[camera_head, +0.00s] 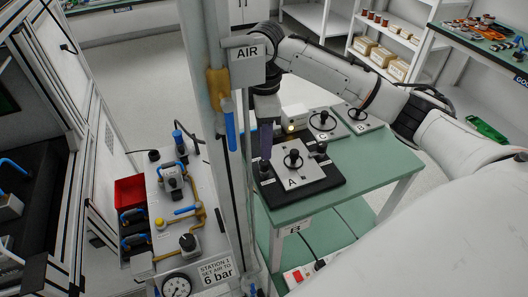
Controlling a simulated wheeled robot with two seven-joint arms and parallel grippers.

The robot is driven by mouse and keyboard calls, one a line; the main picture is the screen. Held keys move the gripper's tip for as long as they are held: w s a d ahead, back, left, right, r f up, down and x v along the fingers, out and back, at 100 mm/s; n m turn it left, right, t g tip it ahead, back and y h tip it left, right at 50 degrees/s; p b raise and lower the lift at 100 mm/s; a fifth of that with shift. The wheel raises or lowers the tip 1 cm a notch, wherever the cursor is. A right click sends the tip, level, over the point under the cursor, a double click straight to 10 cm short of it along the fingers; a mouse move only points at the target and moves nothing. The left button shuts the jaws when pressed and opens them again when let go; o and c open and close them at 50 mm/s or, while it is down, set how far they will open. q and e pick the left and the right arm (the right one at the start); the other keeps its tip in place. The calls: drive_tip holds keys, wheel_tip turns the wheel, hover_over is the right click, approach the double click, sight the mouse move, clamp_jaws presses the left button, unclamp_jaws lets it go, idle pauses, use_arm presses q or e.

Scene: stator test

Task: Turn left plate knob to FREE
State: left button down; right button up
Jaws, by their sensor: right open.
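A light plate (305,176) marked "A" lies on a black base on the green table, with a black handle (293,159) in its middle. A dark knob (265,171) with a small white label sits at the plate's left edge. Another dark knob (320,150) sits at its right edge. My right gripper (266,153) points down just above the left knob and partly covers it; I cannot tell whether it touches. It is open, seen nearly edge-on. The knob's setting is too small to read. My left gripper is out of view.
A metal post with an "AIR" sign (248,53) and a blue-handled valve stands close left of my right gripper. More plates with black handles (323,121) lie behind on the green table (353,185). Left is a panel with valves, a gauge (177,287) and a red bin (130,192).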

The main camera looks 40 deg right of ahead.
wheel_tip(320, 180, up, 4)
drive_tip(key=shift+r, duration=0.1)
idle(0.6)
